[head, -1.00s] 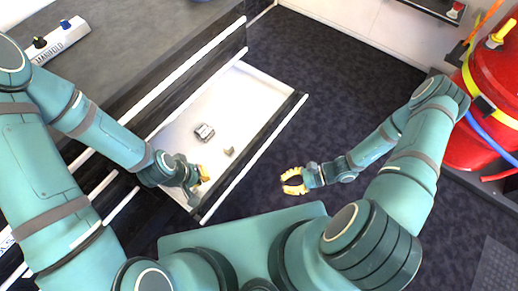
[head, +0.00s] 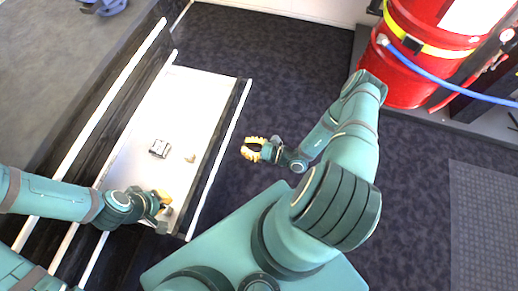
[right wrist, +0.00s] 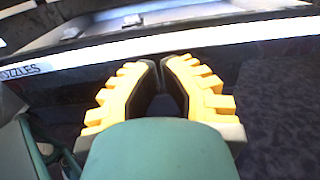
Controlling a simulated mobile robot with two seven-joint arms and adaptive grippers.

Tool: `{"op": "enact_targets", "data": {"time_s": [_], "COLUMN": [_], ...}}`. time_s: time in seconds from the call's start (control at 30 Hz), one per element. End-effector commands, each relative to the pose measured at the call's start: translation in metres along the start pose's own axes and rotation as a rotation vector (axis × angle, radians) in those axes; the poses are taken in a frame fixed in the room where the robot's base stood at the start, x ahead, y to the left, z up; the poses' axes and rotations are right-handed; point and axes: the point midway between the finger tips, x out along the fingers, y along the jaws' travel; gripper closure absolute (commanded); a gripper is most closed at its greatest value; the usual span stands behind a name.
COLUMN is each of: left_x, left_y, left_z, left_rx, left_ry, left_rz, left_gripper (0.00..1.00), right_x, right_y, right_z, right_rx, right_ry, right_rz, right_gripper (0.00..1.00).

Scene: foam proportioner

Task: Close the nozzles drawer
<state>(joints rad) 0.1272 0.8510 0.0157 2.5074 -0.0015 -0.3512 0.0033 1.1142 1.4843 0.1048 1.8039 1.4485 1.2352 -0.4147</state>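The nozzles drawer stands pulled out, with a white floor (head: 185,100) and a dark front with a pale edge strip (head: 222,137). In the right wrist view its pale edge crosses the picture, with a partly cut-off label (right wrist: 25,71) reading "ZZLES". My right gripper (head: 245,149) is outside, a little right of the drawer front and apart from it. Its yellow fingertips (right wrist: 160,62) look brought together with nothing between them. My left gripper (head: 165,199) is at the drawer's near end, over its floor; its finger gap is too small to judge.
A small metallic block (head: 160,148) and a smaller piece (head: 190,157) lie in the drawer. The grey counter (head: 50,75) is at left. A red tank (head: 415,60) with a blue hose stands at upper right. Dark carpet (head: 290,60) beyond the drawer front is clear.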

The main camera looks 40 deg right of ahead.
Motion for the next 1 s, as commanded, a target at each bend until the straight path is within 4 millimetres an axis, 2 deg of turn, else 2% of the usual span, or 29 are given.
{"op": "enact_targets", "data": {"time_s": [0.1,0.33,1.0], "left_x": [0.003,0.006,0.006], "left_y": [-0.001,-0.002,-0.002], "left_z": [0.000,-0.001,-0.001], "left_rx": [0.000,0.000,0.000], "left_ry": [0.001,0.003,0.003], "left_rz": [0.000,0.000,0.000], "left_gripper": [1.00,1.00,1.00], "right_x": [0.023,0.049,0.058], "right_y": [0.001,0.000,0.000], "right_z": [-0.001,-0.001,0.000], "right_rx": [-0.001,0.000,0.000], "right_ry": [-0.001,0.001,0.000], "right_rz": [0.003,0.002,0.001], "right_gripper": [1.00,1.00,1.00]}}
